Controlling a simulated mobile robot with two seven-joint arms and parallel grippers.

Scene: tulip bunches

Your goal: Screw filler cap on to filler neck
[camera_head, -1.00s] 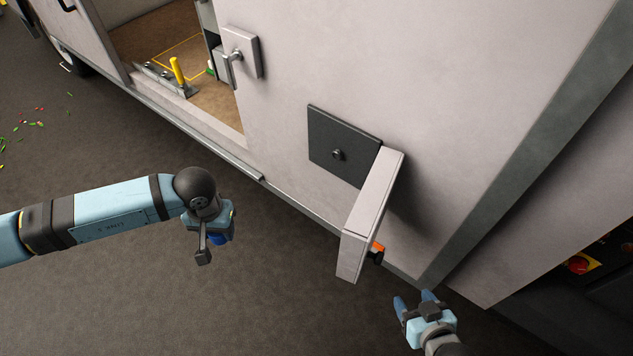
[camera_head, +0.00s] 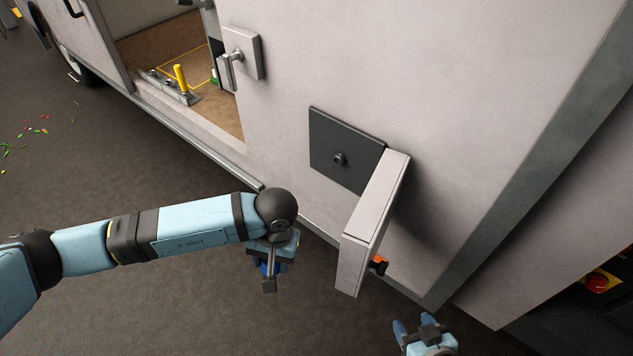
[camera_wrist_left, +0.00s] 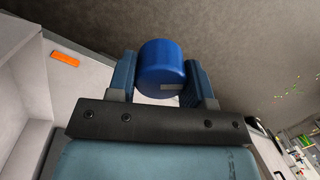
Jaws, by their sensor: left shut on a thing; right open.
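The filler neck (camera_head: 339,159) is a small dark round stub on a black recessed panel (camera_head: 336,134) in the vehicle's side. A hinged flap (camera_head: 375,215) stands open at that panel's right edge. The left wrist view shows a blue cylindrical cap (camera_wrist_left: 163,68) between the fingers of my left gripper (camera_wrist_left: 164,84), which is shut on it. In the head view my left gripper (camera_head: 268,270) is below and left of the neck, apart from it, and mostly hides the cap. My right gripper (camera_head: 420,328) is open and empty at the bottom edge, below the flap.
A door handle (camera_head: 232,67) is on the wall at upper left, beside an open doorway (camera_head: 175,60). A red button (camera_head: 598,283) is at far right. The floor at lower left is clear.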

